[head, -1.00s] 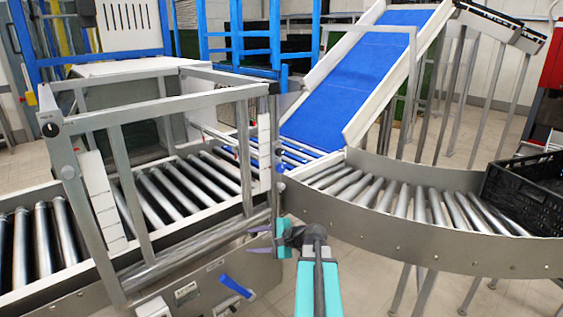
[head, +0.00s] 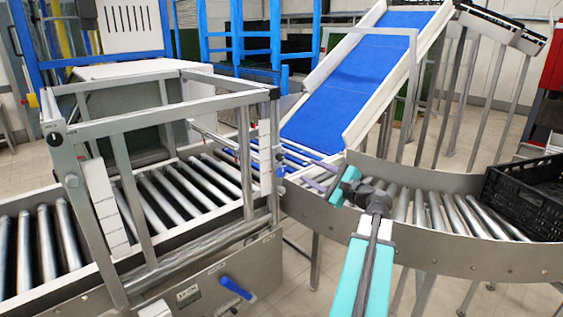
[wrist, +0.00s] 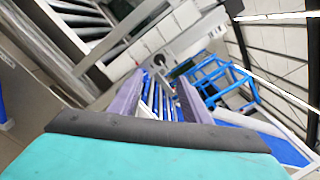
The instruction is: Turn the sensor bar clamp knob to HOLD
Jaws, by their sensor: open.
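A dark round knob (head: 56,139) shows at the upper left corner of the grey metal frame in the head view; its pointer and marking are too small to read. My gripper (head: 317,173) is in front of the curved roller conveyor, right of the frame and well apart from that knob. Its purple fingers point left and are spread with nothing between them. In the wrist view, my open gripper (wrist: 158,82) has a dark round part on a grey block ahead of its fingertips; I cannot tell whether it is the same knob.
The grey frame (head: 185,101) stands over the straight rollers at left. The curved conveyor's side wall (head: 455,252) is close below my gripper. A blue inclined belt (head: 360,68) rises behind. A black crate (head: 525,195) sits at the right. Floor shows between the conveyors.

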